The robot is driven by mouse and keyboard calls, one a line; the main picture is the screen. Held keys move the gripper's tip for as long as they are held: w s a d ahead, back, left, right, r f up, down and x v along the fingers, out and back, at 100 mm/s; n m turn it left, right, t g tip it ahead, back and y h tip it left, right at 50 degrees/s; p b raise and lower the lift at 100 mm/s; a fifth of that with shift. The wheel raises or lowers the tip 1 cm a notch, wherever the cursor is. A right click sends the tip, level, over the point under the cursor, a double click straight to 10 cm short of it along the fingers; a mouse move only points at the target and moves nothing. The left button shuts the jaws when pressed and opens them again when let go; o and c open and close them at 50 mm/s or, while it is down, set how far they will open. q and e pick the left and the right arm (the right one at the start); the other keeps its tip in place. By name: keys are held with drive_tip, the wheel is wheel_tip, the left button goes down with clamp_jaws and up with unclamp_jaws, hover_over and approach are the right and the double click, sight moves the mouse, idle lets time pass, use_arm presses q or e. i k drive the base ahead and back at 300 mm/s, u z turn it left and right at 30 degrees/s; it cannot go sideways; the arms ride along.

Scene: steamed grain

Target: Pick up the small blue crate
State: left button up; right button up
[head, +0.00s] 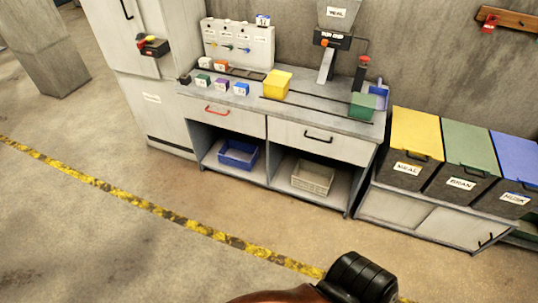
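A blue crate (239,154) sits on the open lower shelf of the workbench, in the left bay under the drawer with the red handle. It is upright and looks open at the top, and nothing touches it. A smaller blue container (379,93) stands at the right end of the worktop, partly behind a green box. A dark, rounded part of my own arm shows at the bottom edge, far from both. No gripper fingers show in the head view.
A pale crate (312,176) sits in the right bay. A yellow box (277,83), a green box (362,106) and several small labelled blocks stand on the worktop. Labelled bins (415,143) stand at the right. The floor (230,210) before the bench is clear, with a yellow-black stripe.

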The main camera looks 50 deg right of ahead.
sight(240, 155)
drive_tip(key=z, duration=0.55)
drive_tip(key=i, duration=1.15)
drive_tip(key=u, duration=0.55)
drive_tip(key=i, duration=1.1)
drive_tip(key=z, duration=0.95)
drive_tip(key=i, duration=1.05)
drive_tip(key=z, duration=0.85)
